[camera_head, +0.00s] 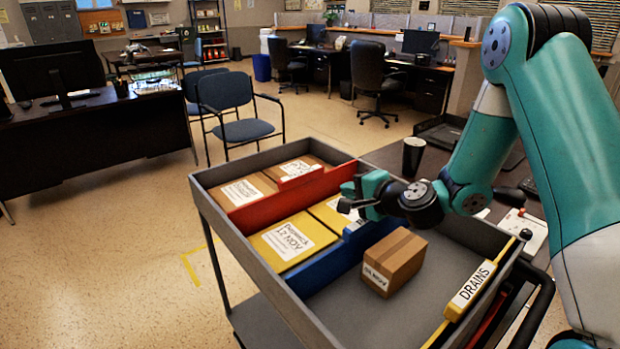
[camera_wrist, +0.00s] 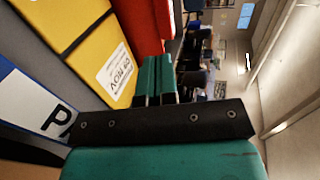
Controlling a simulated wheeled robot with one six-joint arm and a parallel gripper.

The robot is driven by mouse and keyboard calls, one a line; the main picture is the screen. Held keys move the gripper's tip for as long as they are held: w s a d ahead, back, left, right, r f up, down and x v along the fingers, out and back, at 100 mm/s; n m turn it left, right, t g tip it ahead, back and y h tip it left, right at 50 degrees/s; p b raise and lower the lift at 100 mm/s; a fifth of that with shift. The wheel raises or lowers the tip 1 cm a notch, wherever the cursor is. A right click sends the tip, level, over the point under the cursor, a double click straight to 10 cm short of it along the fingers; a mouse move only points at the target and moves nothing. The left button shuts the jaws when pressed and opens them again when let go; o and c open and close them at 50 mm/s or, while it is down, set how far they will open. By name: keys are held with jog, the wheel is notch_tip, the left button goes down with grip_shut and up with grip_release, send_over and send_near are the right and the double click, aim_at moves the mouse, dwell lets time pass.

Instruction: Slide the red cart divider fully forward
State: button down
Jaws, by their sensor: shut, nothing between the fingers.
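The red divider (camera_head: 258,210) stands upright across the grey cart (camera_head: 322,322), between brown boxes at the far end and yellow boxes on its near side. It also shows at the top of the wrist view (camera_wrist: 143,30). My gripper (camera_head: 347,198) is over the right side of the cart, near the red divider's right end and above the yellow boxes. Its teal fingers are together and empty in the wrist view (camera_wrist: 154,78). The fingertips appear close to the red divider; I cannot tell whether they touch it.
A blue divider (camera_head: 322,272) stands on the near side of the yellow boxes (camera_head: 290,240). A loose brown box (camera_head: 395,262) sits nearer, before a yellow divider (camera_head: 470,290) marked DRAINS. A desk with a black cup (camera_head: 413,156) borders the cart's right side. Open floor lies left.

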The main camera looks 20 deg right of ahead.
aim_at(304, 179)
jog(key=p+x, duration=0.3)
jog(key=x, duration=1.2)
jog(key=shift+a+f+p, duration=0.15)
jog(key=shift+p, duration=0.15)
jog(key=shift+w, duration=0.1)
